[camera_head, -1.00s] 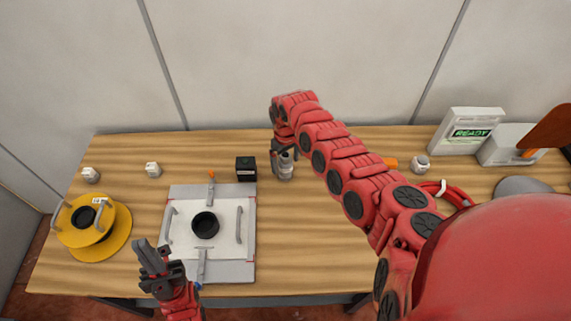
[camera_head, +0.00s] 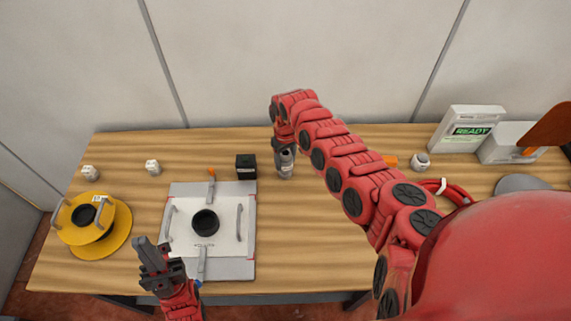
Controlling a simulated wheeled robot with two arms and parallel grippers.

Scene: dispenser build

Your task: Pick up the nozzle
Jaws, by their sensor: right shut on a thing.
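The nozzle appears to be the small grey metallic cylinder (camera_head: 286,168) standing upright near the back middle of the table. My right gripper (camera_head: 284,150) is at its top, shut on it; my arm partly hides the fingers. The nozzle's base seems at or close to the table top; I cannot tell if there is a gap. My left gripper (camera_head: 154,258) is at the front left, near the plate's front left corner. It holds nothing that I can see, and its fingers look apart.
A grey-white plate (camera_head: 228,268) with a black ring (camera_head: 205,223) and handles lies left of centre. A black box (camera_head: 246,167) stands left of the nozzle. A yellow spool (camera_head: 88,246), white pieces (camera_head: 153,167) and a READY display (camera_head: 472,130) are around. The front middle table is clear.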

